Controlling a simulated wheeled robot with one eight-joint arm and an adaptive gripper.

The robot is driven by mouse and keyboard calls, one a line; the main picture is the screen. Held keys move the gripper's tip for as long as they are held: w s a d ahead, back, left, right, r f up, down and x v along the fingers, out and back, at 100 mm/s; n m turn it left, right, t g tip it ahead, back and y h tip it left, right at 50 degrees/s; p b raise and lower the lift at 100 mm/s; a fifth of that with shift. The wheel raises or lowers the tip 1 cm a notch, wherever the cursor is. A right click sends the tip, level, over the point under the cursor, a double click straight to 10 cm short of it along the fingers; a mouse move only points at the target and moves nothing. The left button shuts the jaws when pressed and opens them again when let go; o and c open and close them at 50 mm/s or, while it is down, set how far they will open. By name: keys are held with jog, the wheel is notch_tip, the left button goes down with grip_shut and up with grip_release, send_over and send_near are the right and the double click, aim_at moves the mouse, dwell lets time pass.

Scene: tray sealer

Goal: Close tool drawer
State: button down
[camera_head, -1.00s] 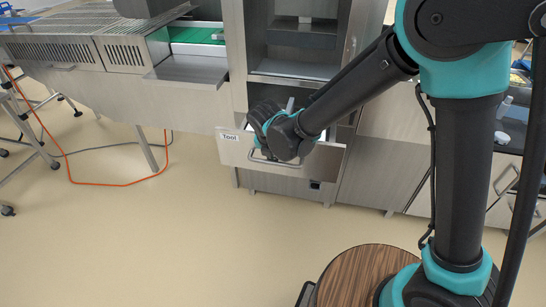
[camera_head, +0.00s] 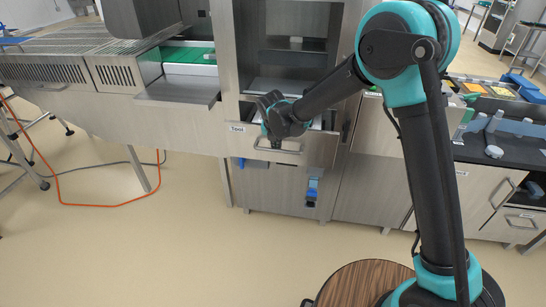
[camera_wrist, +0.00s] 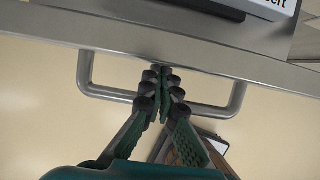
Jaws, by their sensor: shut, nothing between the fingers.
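The tool drawer (camera_head: 322,150) is a steel drawer with a "Tool" label on its front, set under the open steel cabinet bay. My gripper (camera_head: 276,143) is at the drawer front by the handle. In the wrist view my gripper (camera_wrist: 167,75) is shut and empty, its fingertips pointing at the drawer's rim (camera_wrist: 120,38) between the handle's two posts. Exact contact is unclear.
A conveyor machine (camera_head: 60,75) with a green belt stands left of the cabinet. Blue fittings (camera_head: 312,190) show on the cabinet face below the drawer. A counter (camera_head: 480,150) with small items lies right.

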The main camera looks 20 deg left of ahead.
jog(key=w, duration=0.3)
jog(key=w+a, duration=0.1)
jog(key=w, duration=0.3)
jog(key=w+a, duration=0.1)
jog(key=w, duration=0.2)
jog(key=shift+w+a, duration=0.15)
jog(key=shift+a, duration=0.1)
